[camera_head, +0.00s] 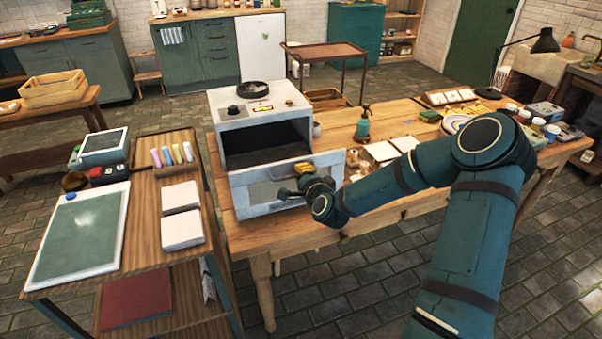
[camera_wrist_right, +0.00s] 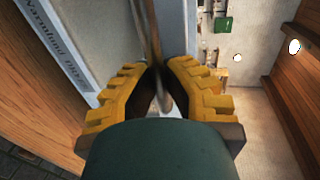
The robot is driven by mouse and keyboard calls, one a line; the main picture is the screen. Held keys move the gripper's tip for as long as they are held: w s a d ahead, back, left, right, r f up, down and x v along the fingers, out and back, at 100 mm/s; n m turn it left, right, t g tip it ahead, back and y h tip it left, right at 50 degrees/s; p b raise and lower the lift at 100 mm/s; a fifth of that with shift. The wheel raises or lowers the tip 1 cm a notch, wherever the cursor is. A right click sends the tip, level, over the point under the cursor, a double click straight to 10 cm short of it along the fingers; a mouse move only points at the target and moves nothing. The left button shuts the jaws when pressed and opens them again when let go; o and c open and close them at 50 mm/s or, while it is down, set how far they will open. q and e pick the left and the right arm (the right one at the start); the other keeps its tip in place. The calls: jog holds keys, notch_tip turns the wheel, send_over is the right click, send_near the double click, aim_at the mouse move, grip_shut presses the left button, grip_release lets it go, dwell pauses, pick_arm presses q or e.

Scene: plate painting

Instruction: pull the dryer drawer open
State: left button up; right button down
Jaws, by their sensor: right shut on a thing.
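The dryer (camera_head: 222,122) is a pale grey box on the wooden table, with a dark opening in its front. Its drawer front (camera_head: 245,196) is below that opening; I cannot tell how far it stands out. My right gripper (camera_head: 301,170) is at the drawer front, its yellow fingers around the bar handle (camera_head: 286,193). In the right wrist view my right gripper (camera_wrist_right: 163,75) is shut on the thin handle bar (camera_wrist_right: 148,35), which runs between the ridged yellow pads. Part of the bar is hidden by the fingers. My left gripper is not in view.
The wooden table (camera_head: 285,236) holds white tiles (camera_head: 382,151), a green pump bottle (camera_head: 363,124) and jars at the right. A side cart (camera_head: 147,215) stands close on the left. A round dark dish (camera_head: 253,88) sits on the dryer top. Floor in front is clear.

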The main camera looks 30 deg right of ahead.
jog(key=shift+s, duration=0.3)
jog(key=c, duration=1)
grip_release()
jog(key=shift+a, duration=0.1)
jog(key=v, duration=1.2)
